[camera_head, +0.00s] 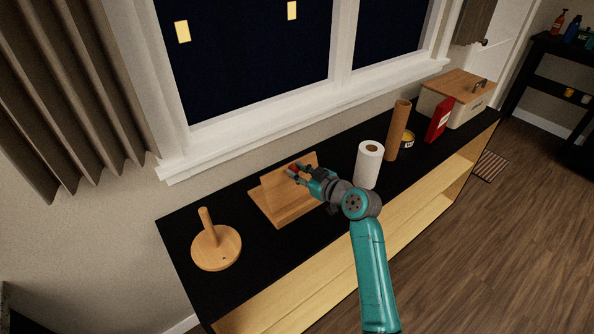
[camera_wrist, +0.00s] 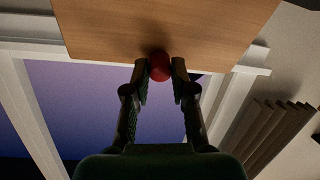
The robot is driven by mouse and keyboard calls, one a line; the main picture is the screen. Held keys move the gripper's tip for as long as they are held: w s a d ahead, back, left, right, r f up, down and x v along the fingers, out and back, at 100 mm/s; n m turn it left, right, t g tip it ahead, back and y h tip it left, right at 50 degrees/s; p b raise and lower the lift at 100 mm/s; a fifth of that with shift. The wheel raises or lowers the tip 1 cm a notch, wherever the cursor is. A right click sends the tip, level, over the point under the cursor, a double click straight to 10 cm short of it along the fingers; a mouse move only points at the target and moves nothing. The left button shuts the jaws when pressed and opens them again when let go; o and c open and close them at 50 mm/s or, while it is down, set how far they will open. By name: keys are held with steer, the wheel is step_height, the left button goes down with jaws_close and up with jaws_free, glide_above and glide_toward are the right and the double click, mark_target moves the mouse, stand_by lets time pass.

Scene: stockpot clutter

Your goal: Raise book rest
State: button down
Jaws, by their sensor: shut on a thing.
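The book rest (camera_head: 284,206) is light wood and lies on the black top of the low cabinet, left of my arm. Its panel (camera_head: 272,184) appears tilted, though the exact angle is hard to tell. A red round knob (camera_wrist: 159,66) sits at the panel's edge in the wrist view, against the wooden board (camera_wrist: 165,25). My gripper (camera_wrist: 160,75) is shut on the red knob, one finger on each side. In the head view my gripper (camera_head: 296,173) is at the panel's upper part and partly hides the knob.
A wooden stand with an upright peg (camera_head: 215,247) is at the left. A paper towel roll (camera_head: 368,165), a brown tube (camera_head: 398,130), a small tin (camera_head: 407,140), a red bottle (camera_head: 439,120) and a lidded box (camera_head: 457,98) stand to the right. The window sill (camera_head: 300,115) runs behind.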

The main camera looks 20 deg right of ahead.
steer(key=shift+s+f, duration=0.1)
steer(key=shift+f, duration=0.5)
steer(key=c, duration=1)
jaws_free()
steer(key=shift+r, duration=0.2)
steer(key=v, duration=1.2)
steer(key=shift+r, duration=0.1)
